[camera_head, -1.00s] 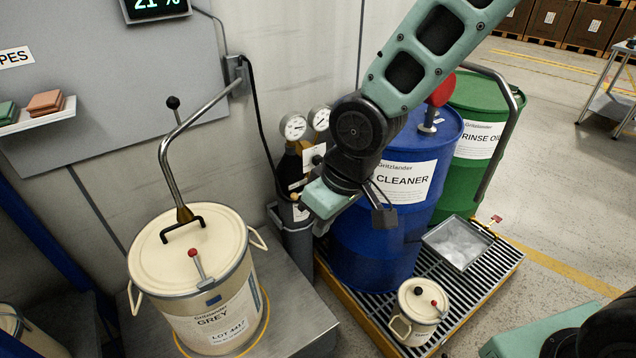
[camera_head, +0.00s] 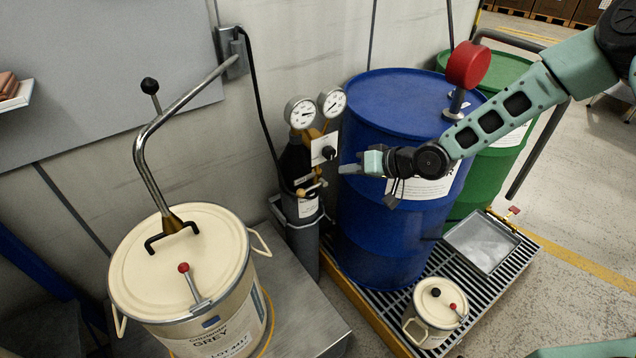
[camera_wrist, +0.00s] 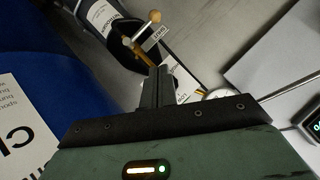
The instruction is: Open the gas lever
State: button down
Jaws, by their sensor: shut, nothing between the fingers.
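A dark gas cylinder (camera_head: 300,175) stands against the wall, with two round gauges (camera_head: 301,113) and a white plate with a black knob (camera_head: 328,152) near its top. The lever's round brass end also shows in the wrist view (camera_wrist: 155,16), just beyond my fingertips. My gripper (camera_head: 345,170) is shut and empty, level with the cylinder top and to its right, pointing left. The fingers (camera_wrist: 158,85) show together in the wrist view. I see no contact with the lever.
A cream drum (camera_head: 180,260) with a bent pipe (camera_head: 150,170) is at left. A small cream pail (camera_head: 435,312) and a metal tray (camera_head: 485,240) are on the grating. A cable hangs along the wall.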

dwell(0.3)
jog(key=p, duration=0.2)
send_over(310, 188)
jog(key=s+d, duration=0.1)
jog(key=d, duration=0.2)
notch_tip(310, 188, down, 5)
jog(key=a+f, duration=0.1)
jog(key=s+a+f+p, duration=0.1)
jog(key=f, duration=0.1)
jog(key=shift+a+f, duration=0.2)
jog(key=shift+f, duration=0.1)
